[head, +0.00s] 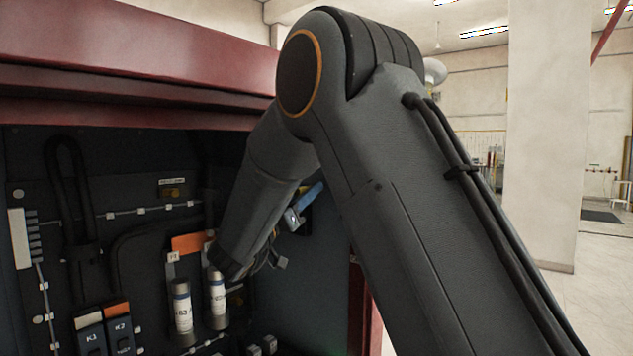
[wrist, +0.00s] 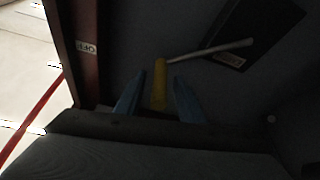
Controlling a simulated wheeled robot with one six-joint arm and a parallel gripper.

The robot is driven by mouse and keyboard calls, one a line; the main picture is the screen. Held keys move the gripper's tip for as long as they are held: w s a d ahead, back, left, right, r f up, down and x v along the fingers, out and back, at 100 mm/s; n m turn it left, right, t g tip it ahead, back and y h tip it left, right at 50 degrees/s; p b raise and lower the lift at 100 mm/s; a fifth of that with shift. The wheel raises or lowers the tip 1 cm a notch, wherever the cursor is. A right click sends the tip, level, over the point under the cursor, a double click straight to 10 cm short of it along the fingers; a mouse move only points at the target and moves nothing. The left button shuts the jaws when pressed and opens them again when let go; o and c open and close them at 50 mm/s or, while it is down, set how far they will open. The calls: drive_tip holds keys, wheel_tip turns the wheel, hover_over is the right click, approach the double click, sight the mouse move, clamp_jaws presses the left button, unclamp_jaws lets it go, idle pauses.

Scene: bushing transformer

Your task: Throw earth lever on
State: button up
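The earth lever is a yellow handle (wrist: 159,85) with a pale metal rod (wrist: 212,49) running off to the right in the wrist view. My gripper (wrist: 158,76) has blue fingers, one on each side of the yellow handle. Dark gaps show between handle and fingers, so the gripper is open around it, not clamped. In the head view a blue finger of my gripper (head: 305,205) shows inside the cabinet, with a bit of yellow lever (head: 304,190) behind it. My arm hides most of the lever there.
The red-topped cabinet (head: 140,50) surrounds my gripper. An OFF label (wrist: 86,47) sits on its frame. White cylinders (head: 183,308), a K1 block (head: 92,338) and a K2 block (head: 120,330) stand left of my forearm. The open floor lies right, beside a pale pillar (head: 548,130).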

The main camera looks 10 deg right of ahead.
drive_tip(key=shift+p+x, duration=0.65)
drive_tip(key=shift+x, duration=1.55)
drive_tip(key=shift+c, duration=0.2)
clamp_jaws()
